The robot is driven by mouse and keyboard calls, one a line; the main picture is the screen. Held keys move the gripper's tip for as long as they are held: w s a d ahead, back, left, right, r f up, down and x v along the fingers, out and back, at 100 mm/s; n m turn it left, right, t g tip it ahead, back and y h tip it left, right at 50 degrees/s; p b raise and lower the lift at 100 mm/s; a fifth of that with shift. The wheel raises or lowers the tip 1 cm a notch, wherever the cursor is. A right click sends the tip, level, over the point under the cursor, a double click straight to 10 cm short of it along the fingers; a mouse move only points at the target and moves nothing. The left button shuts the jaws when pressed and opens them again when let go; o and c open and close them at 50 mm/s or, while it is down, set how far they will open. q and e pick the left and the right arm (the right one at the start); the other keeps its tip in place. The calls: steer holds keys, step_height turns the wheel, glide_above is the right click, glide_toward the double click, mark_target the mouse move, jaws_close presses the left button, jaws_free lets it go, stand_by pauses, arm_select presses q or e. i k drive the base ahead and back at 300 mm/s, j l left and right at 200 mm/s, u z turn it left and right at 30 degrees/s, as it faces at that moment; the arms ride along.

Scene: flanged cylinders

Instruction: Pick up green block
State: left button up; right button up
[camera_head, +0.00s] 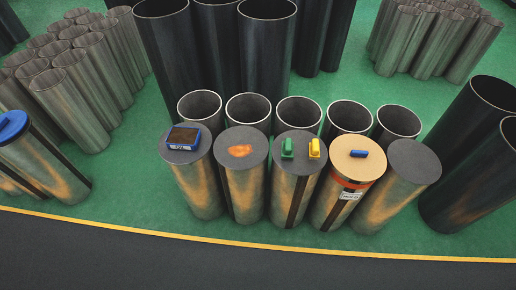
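A small green block (287,148) stands on the dark flat top of the middle front cylinder (297,185). A yellow block (314,148) stands just to its right on the same top, with a small gap between them. Neither of my grippers shows in the head view, and nothing touches the green block.
To the left, one cylinder top bears a blue-rimmed box (183,138) and another an orange patch (240,151). To the right, a tan top (345,167) bears a blue block (358,154); the rightmost top (414,160) is bare. Open tubes (299,113) stand close behind.

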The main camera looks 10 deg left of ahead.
mark_target(288, 146)
steer(key=i+l+u, duration=0.1)
steer(key=i+u, duration=0.25)
steer(key=i+l+u, duration=0.2)
steer(key=u, duration=0.15)
steer(key=i+l+u, duration=0.35)
